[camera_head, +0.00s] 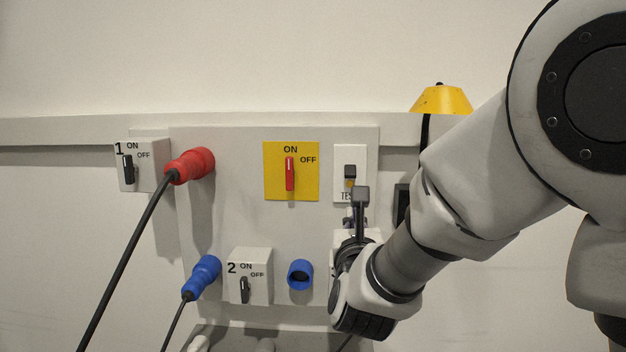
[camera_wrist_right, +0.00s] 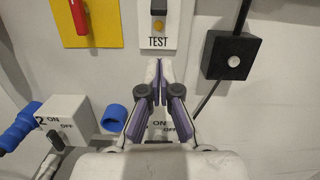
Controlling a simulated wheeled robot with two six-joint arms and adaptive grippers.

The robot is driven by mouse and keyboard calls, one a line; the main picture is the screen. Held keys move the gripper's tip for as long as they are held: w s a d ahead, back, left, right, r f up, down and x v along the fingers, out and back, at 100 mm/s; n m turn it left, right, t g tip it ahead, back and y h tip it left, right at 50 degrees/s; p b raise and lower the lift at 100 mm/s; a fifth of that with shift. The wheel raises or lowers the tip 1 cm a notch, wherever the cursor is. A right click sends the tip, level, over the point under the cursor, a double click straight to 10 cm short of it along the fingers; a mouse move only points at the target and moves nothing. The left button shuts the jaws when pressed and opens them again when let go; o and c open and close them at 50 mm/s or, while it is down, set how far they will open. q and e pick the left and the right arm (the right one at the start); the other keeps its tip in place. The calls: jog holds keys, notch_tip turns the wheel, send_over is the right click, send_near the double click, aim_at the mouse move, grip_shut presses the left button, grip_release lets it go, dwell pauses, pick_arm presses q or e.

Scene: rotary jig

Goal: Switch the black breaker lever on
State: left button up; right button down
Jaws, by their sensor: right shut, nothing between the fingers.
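Several black levers show, and I cannot tell which one the task names. Box 1 (camera_head: 148,180) at the left has an upright black lever (camera_head: 128,168). Box 2 (camera_head: 262,285) has a black lever (camera_head: 244,290); it also shows in the wrist view (camera_wrist_right: 82,112). A third box marked ON and OFF (camera_wrist_right: 162,124) is behind my right gripper (camera_wrist_right: 159,68), and its lever is hidden. My right gripper is shut and empty, its tips just below the TEST plate (camera_wrist_right: 157,42). In the head view my right gripper (camera_head: 354,222) is partly hidden by its own wrist. My left gripper is out of view.
A yellow plate (camera_head: 271,186) with a red lever (camera_head: 290,174) is left of the TEST plate (camera_head: 342,158). Red (camera_head: 190,166) and blue (camera_head: 203,277) plugs with cables are at left. A blue socket (camera_head: 300,274) and a black box (camera_wrist_right: 230,56) flank the gripper.

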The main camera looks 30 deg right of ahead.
jog(key=shift+a+r+m, duration=0.15)
jog(key=shift+r+m, duration=0.35)
jog(key=shift+r, duration=0.2)
jog(key=shift+f, duration=0.1)
jog(key=b, duration=0.5)
send_near(350, 183)
jog(key=x, duration=0.2)
jog(key=p+x, duration=0.3)
jog(key=x, duration=0.1)
jog(key=shift+w, duration=0.2)
jog(key=shift+w+d, duration=0.1)
jog(key=shift+d, duration=0.2)
jog(key=shift+w, duration=0.15)
